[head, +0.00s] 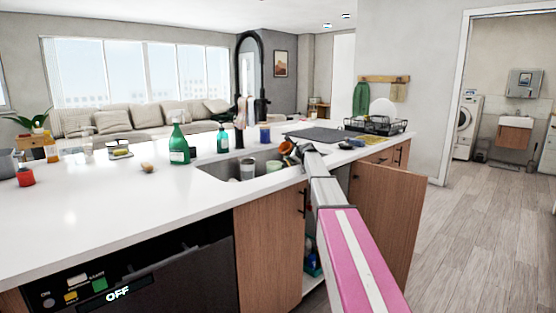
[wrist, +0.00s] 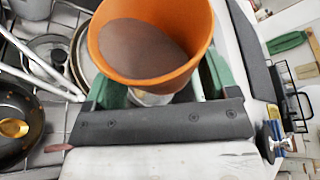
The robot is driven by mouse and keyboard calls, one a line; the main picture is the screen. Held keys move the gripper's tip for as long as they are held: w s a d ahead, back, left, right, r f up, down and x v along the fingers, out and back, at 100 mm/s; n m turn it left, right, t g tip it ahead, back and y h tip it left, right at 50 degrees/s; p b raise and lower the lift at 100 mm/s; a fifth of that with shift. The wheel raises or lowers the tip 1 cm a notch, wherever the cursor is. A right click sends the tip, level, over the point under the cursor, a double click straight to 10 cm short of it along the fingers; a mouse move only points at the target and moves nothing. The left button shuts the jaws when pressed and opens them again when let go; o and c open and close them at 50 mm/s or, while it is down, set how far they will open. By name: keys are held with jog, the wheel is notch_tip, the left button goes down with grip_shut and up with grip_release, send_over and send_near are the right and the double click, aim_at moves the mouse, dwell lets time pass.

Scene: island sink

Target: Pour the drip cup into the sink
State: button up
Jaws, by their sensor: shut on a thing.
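The drip cup is an orange cup (wrist: 185,78) with a brown inside, seen from above in the wrist view. My gripper (wrist: 163,85) has its green fingers on either side of the cup and is shut on it. In the head view the orange cup (head: 286,147) is small, at the end of my arm over the right part of the sink (head: 222,180). My gripper (head: 296,152) partly hides it there. Whether the brown in the cup is liquid or its bare inside, I cannot tell.
Cups (head: 247,168) stand in the sink. A black pan (wrist: 18,125) and pots lie below in the wrist view. A tall black faucet (head: 262,80) rises behind the sink. A green spray bottle (head: 179,143) stands left. A cabinet door (head: 385,215) hangs open.

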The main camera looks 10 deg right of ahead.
aim_at(291, 147)
jog(key=shift+s+a+r+n+t+h, duration=0.1)
jog(key=shift+r+n+t+h, duration=0.1)
jog(key=shift+r+n+t, duration=0.4)
jog(key=shift+s+a+r+n+t+h, duration=0.15)
jog(key=shift+r+n, duration=0.4)
jog(key=shift+n, duration=0.55)
dwell(1.4)
jog(key=shift+s+a+r+n+t, duration=0.35)
jog(key=shift+a+n, duration=0.15)
jog(key=shift+n, duration=0.2)
jog(key=shift+a, duration=0.1)
jog(key=shift+r, duration=0.1)
dwell(0.3)
jog(key=shift+s+n, duration=0.1)
jog(key=shift+n, duration=0.2)
jog(key=shift+s+a+r+n+t, duration=0.1)
jog(key=shift+a+r+n+t, duration=0.1)
jog(key=shift+r+n+t, duration=0.3)
jog(key=shift+w+d+f+m+g, duration=0.25)
jog(key=shift+f+m+g, duration=0.3)
jog(key=shift+m, duration=0.15)
jog(key=shift+w+d+f+m, duration=0.25)
jog(key=shift+d+m, duration=0.15)
jog(key=shift+m, duration=0.1)
